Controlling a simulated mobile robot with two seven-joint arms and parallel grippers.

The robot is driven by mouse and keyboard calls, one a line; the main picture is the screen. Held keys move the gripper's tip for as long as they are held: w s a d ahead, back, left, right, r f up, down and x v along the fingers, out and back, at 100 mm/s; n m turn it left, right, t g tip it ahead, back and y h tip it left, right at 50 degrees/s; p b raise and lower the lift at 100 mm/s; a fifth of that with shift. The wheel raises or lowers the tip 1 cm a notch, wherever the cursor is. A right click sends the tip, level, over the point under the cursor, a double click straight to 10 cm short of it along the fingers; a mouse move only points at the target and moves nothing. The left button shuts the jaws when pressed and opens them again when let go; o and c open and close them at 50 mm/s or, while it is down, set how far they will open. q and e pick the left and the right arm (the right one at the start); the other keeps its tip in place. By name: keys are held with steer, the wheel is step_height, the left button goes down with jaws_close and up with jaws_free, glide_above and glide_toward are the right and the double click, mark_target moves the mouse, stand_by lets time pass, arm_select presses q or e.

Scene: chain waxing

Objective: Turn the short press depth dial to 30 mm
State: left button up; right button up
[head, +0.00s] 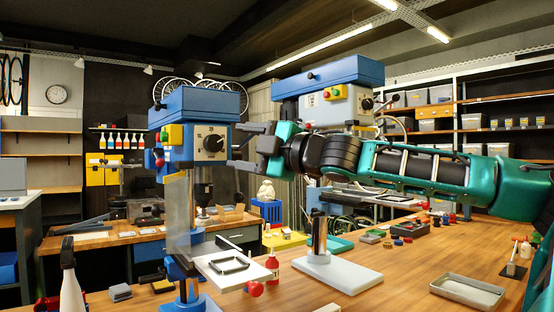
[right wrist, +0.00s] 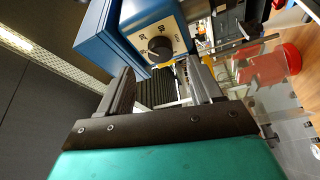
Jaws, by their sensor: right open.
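The short press (head: 196,103) stands at the left of the bench in the head view, with a blue head. Its depth dial (head: 213,143) is a black round knob on a pale plate on the front of the head. The dial also shows in the right wrist view (right wrist: 160,48), with small numbers around it; its setting is too small to read surely. My right gripper (head: 237,146) is open and empty, its fingers pointing at the dial, which lies just beyond the fingertips (right wrist: 162,73), apart from them as far as I can tell. My left gripper is not in view.
A taller press (head: 330,84) with its own dial (head: 367,103) stands behind my right arm. A clear guard (head: 178,215) hangs below the short press's head. A white spray bottle (head: 71,285) and a metal tray (head: 467,290) stand on the bench.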

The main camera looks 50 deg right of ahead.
steer(key=s, duration=0.7)
steer(key=shift+s+d+f+b, duration=0.25)
steer(key=shift+s+f+b, duration=0.05)
steer(key=shift+f+b, duration=0.05)
